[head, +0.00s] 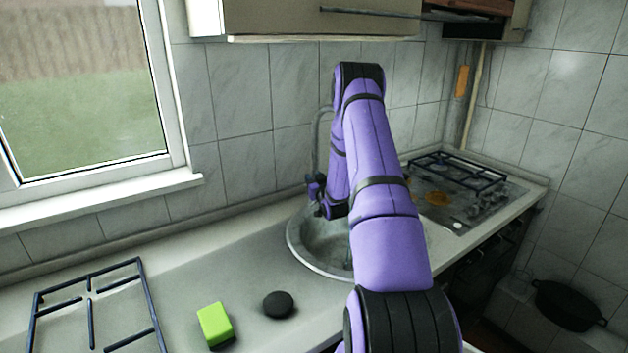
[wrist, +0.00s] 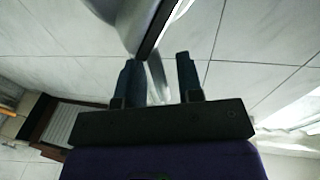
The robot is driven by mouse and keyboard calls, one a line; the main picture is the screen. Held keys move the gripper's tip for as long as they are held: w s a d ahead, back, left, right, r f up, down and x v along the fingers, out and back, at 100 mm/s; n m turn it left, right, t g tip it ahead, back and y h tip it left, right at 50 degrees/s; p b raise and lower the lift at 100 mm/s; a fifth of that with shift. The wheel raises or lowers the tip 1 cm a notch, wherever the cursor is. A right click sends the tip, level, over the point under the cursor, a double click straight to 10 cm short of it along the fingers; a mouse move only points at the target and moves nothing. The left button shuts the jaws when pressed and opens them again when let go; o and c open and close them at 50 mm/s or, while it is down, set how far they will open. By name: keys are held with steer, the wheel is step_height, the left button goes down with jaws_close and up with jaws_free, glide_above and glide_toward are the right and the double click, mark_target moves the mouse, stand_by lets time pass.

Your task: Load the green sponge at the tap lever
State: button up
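The green sponge (head: 214,324), with a dark underside, lies on the counter at the lower left of the head view, left of the sink. It is not in the wrist view. The grey tap (head: 317,135) rises behind the sink, partly hidden by my arm. My gripper (head: 318,195) is beside the tap, over the sink, far from the sponge. In the wrist view its two fingers (wrist: 158,76) stand apart with no sponge between them. A thin grey metal piece (wrist: 157,82) shows between the fingers; it may be the tap lever, and I cannot tell whether they touch it.
A round sink (head: 300,250) is set into the counter. A black round object (head: 278,304) lies right of the sponge, and a dark metal grate (head: 88,294) lies left of it. A hob (head: 462,190) is at the back right. Cabinets (head: 320,18) hang above.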

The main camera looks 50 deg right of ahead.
steer(key=v, duration=1)
steer(key=shift+s+a, duration=0.15)
steer(key=shift+s, duration=0.25)
stand_by(0.4)
